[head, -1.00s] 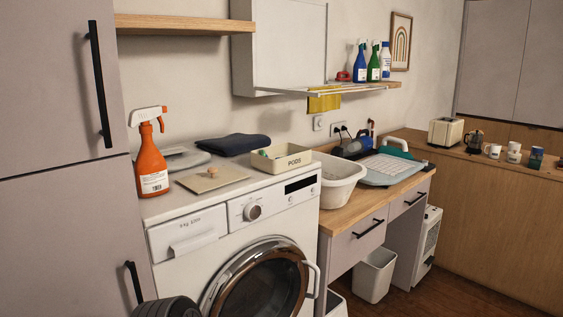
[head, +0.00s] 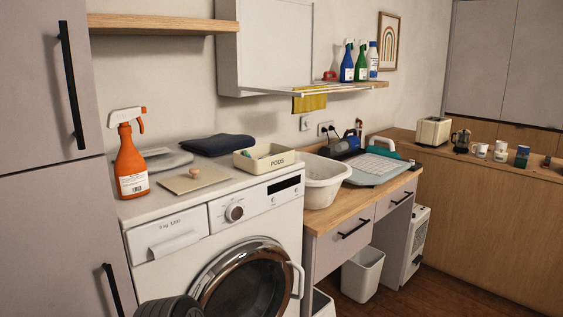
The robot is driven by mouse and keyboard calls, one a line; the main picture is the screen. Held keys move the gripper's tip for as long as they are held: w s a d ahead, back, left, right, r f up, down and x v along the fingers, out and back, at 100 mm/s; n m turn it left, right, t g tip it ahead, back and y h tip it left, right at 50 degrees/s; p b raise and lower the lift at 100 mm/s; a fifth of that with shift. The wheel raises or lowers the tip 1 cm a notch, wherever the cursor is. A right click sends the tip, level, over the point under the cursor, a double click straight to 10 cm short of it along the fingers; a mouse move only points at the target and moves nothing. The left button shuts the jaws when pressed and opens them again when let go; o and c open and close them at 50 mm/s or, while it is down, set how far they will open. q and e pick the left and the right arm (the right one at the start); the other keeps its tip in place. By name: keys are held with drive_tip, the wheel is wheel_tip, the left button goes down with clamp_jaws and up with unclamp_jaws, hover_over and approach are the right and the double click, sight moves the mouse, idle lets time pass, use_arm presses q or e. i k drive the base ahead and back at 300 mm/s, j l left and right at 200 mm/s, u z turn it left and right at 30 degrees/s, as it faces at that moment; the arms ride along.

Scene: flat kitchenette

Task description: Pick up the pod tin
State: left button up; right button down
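The pod tin (head: 277,162) is a cream, open-topped box with "PODS" on its front. It stands upright on the washing machine's top (head: 222,187), near the back right. Something teal and white shows inside it. A flat beige lid (head: 194,180) with a wooden knob lies apart from it, to the left and nearer the front. Neither gripper is in view. A dark ribbed round part at the bottom edge looks like part of me.
An orange spray bottle (head: 131,165) stands left of the lid. A folded navy cloth (head: 218,145) lies behind. A white basin (head: 323,182) stands close right of the tin. A drying rack (head: 310,92) hangs above. The tall cabinet (head: 50,150) bounds the left.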

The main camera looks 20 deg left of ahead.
sight(286, 157)
drive_tip(key=i+l+z, duration=0.25)
drive_tip(key=l+z, duration=0.15)
drive_tip(key=i+l+z, duration=0.35)
drive_tip(key=l, duration=0.15)
drive_tip(key=i+l+z, duration=0.4)
drive_tip(key=i+l+u, duration=0.1)
drive_tip(key=i, duration=0.3)
drive_tip(key=i+l+u, duration=0.1)
drive_tip(key=i, duration=0.3)
drive_tip(key=i+u, duration=0.25)
drive_tip(key=u, duration=0.2)
drive_tip(key=i+u, duration=0.25)
drive_tip(key=u, duration=0.15)
drive_tip(key=i+u, duration=0.25)
drive_tip(key=u, duration=0.2)
drive_tip(key=i+l+u, duration=0.25)
drive_tip(key=u, duration=0.2)
drive_tip(key=i+l+u, duration=0.15)
drive_tip(key=u, duration=0.3)
drive_tip(key=i+l+u, duration=0.35)
drive_tip(key=u, duration=0.15)
drive_tip(key=i+l+u, duration=0.25)
drive_tip(key=l+u, duration=0.25)
